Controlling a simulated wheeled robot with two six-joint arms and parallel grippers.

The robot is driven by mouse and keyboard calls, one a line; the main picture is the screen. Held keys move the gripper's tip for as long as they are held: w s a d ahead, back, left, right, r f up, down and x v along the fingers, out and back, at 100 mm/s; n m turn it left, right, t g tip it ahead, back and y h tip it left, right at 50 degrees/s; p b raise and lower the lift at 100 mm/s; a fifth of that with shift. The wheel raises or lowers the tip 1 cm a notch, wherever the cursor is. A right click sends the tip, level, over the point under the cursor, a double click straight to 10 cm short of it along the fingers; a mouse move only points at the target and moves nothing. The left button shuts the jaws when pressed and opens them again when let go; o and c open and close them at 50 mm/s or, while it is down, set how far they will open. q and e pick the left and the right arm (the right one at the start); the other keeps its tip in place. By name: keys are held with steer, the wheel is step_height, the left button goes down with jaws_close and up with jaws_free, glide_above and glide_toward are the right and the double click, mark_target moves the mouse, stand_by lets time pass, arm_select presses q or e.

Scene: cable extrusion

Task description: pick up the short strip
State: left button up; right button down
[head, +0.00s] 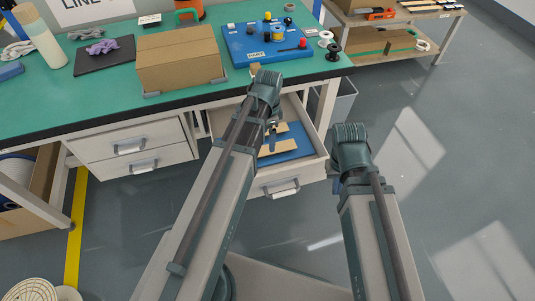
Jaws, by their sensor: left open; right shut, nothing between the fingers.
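An open drawer (306,167) under the bench holds a blue liner (293,155) with tan strips on it. A longer strip (280,147) lies nearer the front. A shorter-looking strip (282,128) lies further back, partly hidden by my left gripper. My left gripper (272,138) points down over the drawer, open and empty; I cannot tell whether it touches a strip. My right gripper (337,184) is shut and empty, right of the drawer and mostly hidden by its own wrist. My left arm covers the drawer's left part.
The green bench (110,95) carries a cardboard box (180,62) and a blue board with knobs (262,43). Closed drawers (133,155) are at left. A wooden shelf (385,50) is at back right. The floor at right is clear.

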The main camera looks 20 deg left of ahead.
arm_select(q)
steer(key=shift+f, duration=0.1)
step_height(320, 180, down, 5)
steer(key=b, duration=0.5)
steer(key=shift+a, duration=0.1)
steer(key=c, duration=1.1)
steer(key=shift+r, duration=0.2)
step_height(320, 180, up, 10)
steer(key=p, duration=1)
steer(key=shift+f, duration=0.1)
